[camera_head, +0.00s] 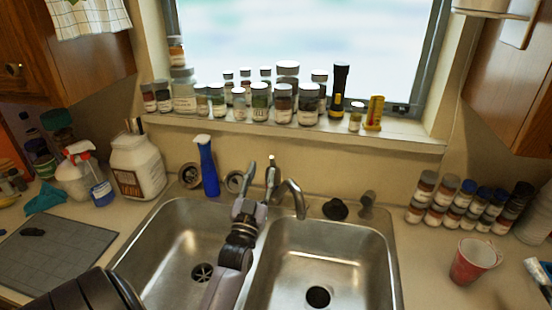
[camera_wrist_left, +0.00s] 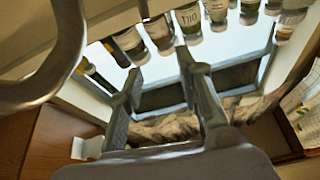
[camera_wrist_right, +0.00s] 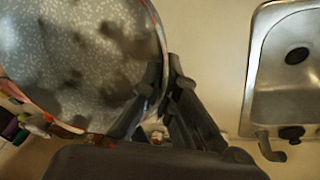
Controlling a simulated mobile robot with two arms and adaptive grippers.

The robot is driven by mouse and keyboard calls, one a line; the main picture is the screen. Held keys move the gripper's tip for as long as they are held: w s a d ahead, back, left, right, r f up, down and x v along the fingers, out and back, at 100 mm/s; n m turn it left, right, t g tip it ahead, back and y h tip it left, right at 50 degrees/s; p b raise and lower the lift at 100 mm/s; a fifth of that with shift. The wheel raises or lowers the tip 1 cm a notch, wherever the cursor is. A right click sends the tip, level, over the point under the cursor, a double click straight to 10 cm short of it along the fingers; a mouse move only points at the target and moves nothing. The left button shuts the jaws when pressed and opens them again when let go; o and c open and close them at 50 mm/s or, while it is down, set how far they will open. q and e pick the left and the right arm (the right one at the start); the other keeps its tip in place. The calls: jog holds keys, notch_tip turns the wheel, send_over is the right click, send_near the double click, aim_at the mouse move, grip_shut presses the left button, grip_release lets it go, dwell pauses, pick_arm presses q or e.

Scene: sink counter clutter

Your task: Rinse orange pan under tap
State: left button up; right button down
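The curved spout (camera_wrist_left: 70,65) fills that view's upper left, beside the fingers. The orange pan (camera_wrist_right: 75,60), with a speckled grey inside and an orange rim, shows only in the right wrist view. My right gripper (camera_wrist_right: 167,72) has its fingers close together at the pan's right edge and appears shut on it. The pan's handle is not visible.
The left basin (camera_head: 185,235) and right basin (camera_head: 325,265) are empty. A blue spray bottle (camera_head: 207,165) stands behind the left basin. A red cup (camera_head: 473,261) and several spice jars (camera_head: 445,200) stand on the right counter. Several jars line the window sill (camera_head: 300,128).

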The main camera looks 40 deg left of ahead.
pick_arm(q)
jog(key=b, duration=0.5)
send_near(272, 161)
jog(key=s, duration=0.1)
jog(key=b, duration=0.1)
jog(key=x, duration=0.4)
jog(key=b+x, duration=0.1)
jog(key=x, duration=0.2)
jog(key=b+x, duration=0.1)
jog(key=x, duration=0.3)
jog(key=shift+w+a+f, duration=0.1)
jog(key=shift+w+f, duration=0.15)
jog(key=shift+w, duration=0.25)
jog(key=shift+c, duration=0.2)
grip_shut()
